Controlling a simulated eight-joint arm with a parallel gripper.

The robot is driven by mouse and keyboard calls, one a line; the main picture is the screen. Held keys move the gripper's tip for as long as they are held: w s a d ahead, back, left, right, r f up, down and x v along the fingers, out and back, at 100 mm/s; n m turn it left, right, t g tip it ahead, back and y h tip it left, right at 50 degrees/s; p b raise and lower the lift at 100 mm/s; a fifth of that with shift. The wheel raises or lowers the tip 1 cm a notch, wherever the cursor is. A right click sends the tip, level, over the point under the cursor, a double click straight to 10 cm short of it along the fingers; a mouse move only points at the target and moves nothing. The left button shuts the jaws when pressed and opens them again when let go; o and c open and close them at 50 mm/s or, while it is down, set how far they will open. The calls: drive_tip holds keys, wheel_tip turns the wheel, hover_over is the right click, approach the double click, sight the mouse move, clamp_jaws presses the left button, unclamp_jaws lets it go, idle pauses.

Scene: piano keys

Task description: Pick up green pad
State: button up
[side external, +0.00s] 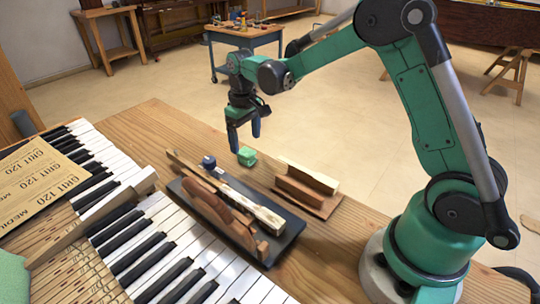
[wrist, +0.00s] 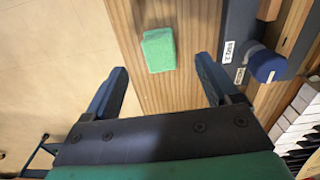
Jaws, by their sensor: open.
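The green pad (side external: 247,156) is a small green block lying on the wooden bench top, beyond the dark tool tray. In the wrist view the green pad (wrist: 159,50) lies on the wood ahead of the fingers, nearly midway between their lines. My gripper (side external: 244,140) hangs above the bench close to the pad in the side view, fingers pointing down. In the wrist view my gripper (wrist: 162,82) has its two dark blue fingers wide apart with nothing between them. The pad is fully visible and apart from the fingers.
A dark tray (side external: 278,246) with wooden tools and a blue-capped item (wrist: 268,66) lies beside the pad. A wooden block holder (side external: 306,188) stands to its right. Piano keys (side external: 165,250) and a sandpaper sheet (side external: 40,180) are at left. The bench edge is close to the pad.

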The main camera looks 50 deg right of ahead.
sight(247, 151)
drive_tip(key=shift+f, duration=2.3)
clamp_jaws()
